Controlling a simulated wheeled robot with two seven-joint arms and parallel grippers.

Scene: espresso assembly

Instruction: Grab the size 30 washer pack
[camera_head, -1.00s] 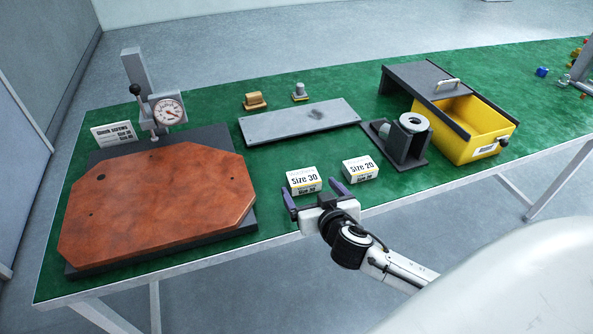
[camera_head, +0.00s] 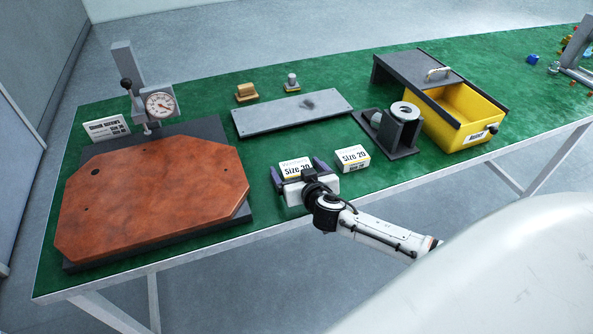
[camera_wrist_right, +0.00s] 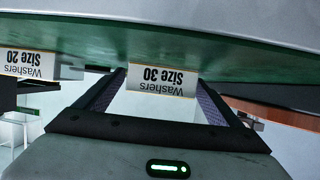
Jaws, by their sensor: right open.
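The size 30 washer pack (camera_head: 296,169) is a small white box with a yellow line, lying on the green table top near its front edge. My right gripper (camera_head: 298,172) is open, with one dark finger on each side of this pack. In the right wrist view the size 30 pack (camera_wrist_right: 161,80) appears upside down between the two finger tips; I cannot tell whether they touch it. The similar size 20 pack (camera_head: 353,157) stands just right of the gripper, and it also shows at the left of the right wrist view (camera_wrist_right: 32,65). My left gripper is not in view.
A brown plate (camera_head: 150,195) on a dark base fills the left of the table. A grey plate (camera_head: 290,116) lies behind the packs. A dark bracket (camera_head: 402,136) and a yellow bin (camera_head: 466,125) stand to the right.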

